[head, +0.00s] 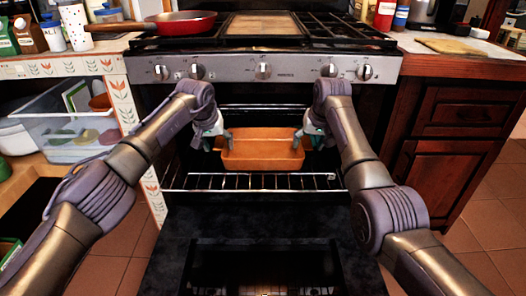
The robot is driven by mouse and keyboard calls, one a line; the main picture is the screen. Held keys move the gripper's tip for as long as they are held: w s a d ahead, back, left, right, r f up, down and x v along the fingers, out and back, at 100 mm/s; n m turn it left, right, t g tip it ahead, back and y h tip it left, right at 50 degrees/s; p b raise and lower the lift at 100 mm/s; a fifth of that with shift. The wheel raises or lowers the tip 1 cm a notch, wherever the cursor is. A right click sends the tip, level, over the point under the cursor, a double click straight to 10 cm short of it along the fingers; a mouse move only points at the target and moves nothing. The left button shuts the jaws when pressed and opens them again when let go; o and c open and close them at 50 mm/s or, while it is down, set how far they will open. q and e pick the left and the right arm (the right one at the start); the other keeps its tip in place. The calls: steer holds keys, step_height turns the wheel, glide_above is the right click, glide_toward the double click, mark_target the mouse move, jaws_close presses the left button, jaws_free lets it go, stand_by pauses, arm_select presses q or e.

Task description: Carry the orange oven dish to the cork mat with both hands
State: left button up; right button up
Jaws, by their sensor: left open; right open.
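The orange oven dish (262,152) sits on the wire rack inside the open oven. My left gripper (223,140) is open at the left end of the dish. My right gripper (301,138) is open at the right end of the dish. I cannot tell whether the fingers touch the dish. The cork mat cannot be made out for certain; a flat tan board (450,46) lies on the counter at the right.
The oven door (215,225) is folded down below the rack (255,182). A red pan (182,22) stands on the stovetop. A clear bin (75,128) is on the left shelf. Cups and cartons crowd the left counter.

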arm_select(q)
steer(key=shift+x, duration=1.05)
arm_select(e)
steer(key=shift+x, duration=1.05)
arm_select(q)
jaws_close()
arm_select(e)
jaws_close()
arm_select(q)
steer(key=shift+r, duration=0.1)
arm_select(e)
steer(key=shift+r, duration=0.15)
